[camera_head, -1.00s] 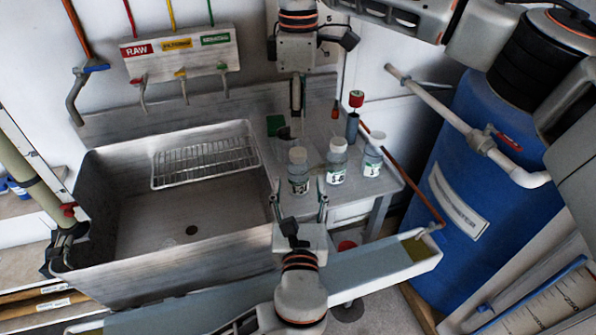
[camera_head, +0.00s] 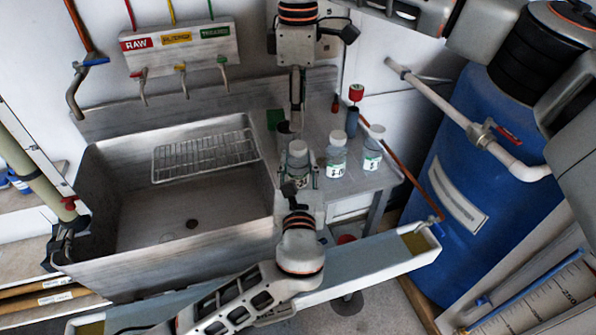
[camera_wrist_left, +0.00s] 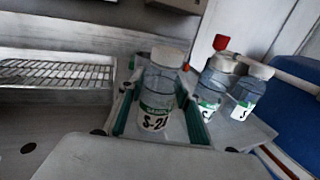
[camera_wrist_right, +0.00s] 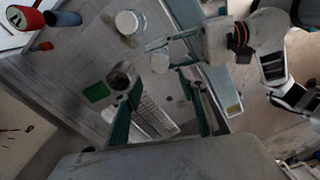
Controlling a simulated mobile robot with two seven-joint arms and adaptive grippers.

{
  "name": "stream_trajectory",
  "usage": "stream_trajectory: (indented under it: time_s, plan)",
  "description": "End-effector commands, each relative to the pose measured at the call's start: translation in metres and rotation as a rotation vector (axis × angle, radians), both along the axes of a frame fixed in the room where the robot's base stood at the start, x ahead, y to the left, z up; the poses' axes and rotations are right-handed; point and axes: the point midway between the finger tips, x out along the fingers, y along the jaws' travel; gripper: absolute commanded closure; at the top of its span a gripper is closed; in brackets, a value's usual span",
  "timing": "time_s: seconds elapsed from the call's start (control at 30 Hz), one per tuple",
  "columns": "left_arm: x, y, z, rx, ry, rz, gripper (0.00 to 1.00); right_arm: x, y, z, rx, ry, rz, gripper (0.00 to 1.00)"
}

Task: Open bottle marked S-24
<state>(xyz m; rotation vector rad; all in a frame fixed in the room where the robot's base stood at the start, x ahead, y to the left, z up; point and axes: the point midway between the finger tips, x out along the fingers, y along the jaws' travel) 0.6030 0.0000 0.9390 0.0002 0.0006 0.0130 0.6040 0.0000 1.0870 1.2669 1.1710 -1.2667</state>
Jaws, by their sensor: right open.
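The bottle marked S-24 (camera_wrist_left: 157,100) is clear with a white cap and stands upright in the left wrist view. In the head view it is the leftmost of three bottles (camera_head: 298,162). My left gripper (camera_head: 298,174) has its fingers on either side of this bottle. In the left wrist view its green pads (camera_wrist_left: 165,108) flank the bottle, with a visible gap at the right. My right gripper (camera_head: 296,128) points down just behind the bottle, above its cap. In the right wrist view it is open and empty (camera_wrist_right: 162,100).
Two more capped bottles (camera_head: 336,158) (camera_head: 372,150) stand to the right on the steel side table. A steel sink (camera_head: 190,225) with a wire rack (camera_head: 205,155) lies to the left. A red-topped item (camera_head: 355,90) stands behind. A blue barrel (camera_head: 470,190) is at the right.

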Motion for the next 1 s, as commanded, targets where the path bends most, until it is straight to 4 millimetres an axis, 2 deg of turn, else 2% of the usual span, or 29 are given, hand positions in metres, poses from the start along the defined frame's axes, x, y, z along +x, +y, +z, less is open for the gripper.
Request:
stream_trajectory:
  time_s: [0.07,0.23,0.5,0.67,0.77,1.0]
  plan:
    - [0.000,0.000,0.000,0.000,0.000,0.000,1.00,0.000,0.000,0.000,0.000,0.000,0.000,0.58]
    - [0.000,0.000,0.000,0.000,0.000,0.000,1.00,0.000,0.000,0.000,0.000,-0.001,-0.041,0.58]
    - [0.000,0.000,0.000,0.000,0.000,0.000,1.00,0.000,0.000,0.000,0.000,0.000,-0.299,0.58]
    - [0.000,0.000,0.000,0.000,0.000,0.000,1.00,0.000,0.000,-0.003,0.000,0.000,-0.384,0.58]
    - [0.000,0.000,0.000,0.000,0.000,0.000,1.00,0.000,0.000,-0.011,-0.001,0.002,-0.395,0.58]
    - [0.000,0.000,0.000,0.000,0.000,0.000,1.00,0.000,-0.001,-0.047,0.000,0.003,-0.394,0.58]
